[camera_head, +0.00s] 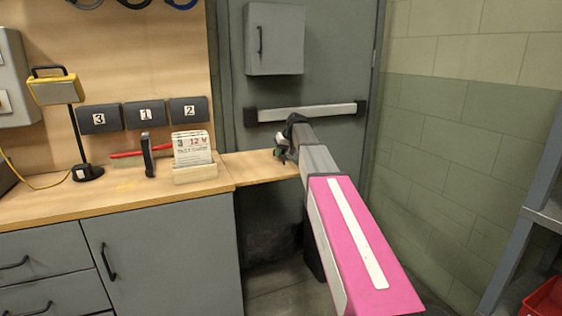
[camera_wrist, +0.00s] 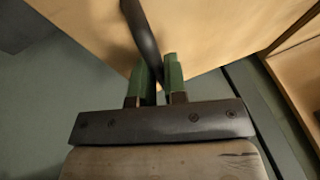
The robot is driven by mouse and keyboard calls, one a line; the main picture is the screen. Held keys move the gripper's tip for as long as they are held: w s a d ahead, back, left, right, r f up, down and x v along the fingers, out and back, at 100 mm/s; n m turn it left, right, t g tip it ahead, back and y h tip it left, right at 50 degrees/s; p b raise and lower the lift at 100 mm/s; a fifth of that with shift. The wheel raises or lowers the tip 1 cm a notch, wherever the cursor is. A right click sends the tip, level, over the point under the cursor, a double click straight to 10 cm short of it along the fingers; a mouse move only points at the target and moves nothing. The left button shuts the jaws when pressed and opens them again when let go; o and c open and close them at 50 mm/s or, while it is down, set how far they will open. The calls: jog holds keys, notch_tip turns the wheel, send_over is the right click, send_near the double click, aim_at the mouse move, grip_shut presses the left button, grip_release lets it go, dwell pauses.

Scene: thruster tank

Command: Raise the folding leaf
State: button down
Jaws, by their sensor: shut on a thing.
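The folding leaf (camera_head: 255,166) is a pale wooden panel at the right end of the workbench. In the head view it looks about level with the bench top, with a seam between them. In the wrist view the leaf (camera_wrist: 205,30) fills the upper middle as a wooden face with a corner near my fingers. My gripper (camera_head: 283,152) is at the leaf's right end, small and partly hidden by my arm. In the wrist view its green fingers (camera_wrist: 158,68) are shut on a dark curved handle (camera_wrist: 142,35). What supports the leaf underneath is hidden.
The workbench (camera_head: 110,205) carries a card box (camera_head: 195,165), a black upright stand (camera_head: 148,155) and a yellow lamp (camera_head: 56,90). A grey door with a push bar (camera_head: 305,112) stands behind the leaf. A block wall is at right, with a red bin (camera_head: 545,298) low down.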

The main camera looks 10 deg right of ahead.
jog(key=shift+a+r, duration=0.1)
jog(key=shift+r, duration=0.45)
jog(key=c, duration=1.2)
grip_release()
jog(key=shift+a, duration=0.1)
jog(key=shift+o, duration=0.2)
jog(key=v, duration=1.1)
jog(key=shift+s, duration=0.1)
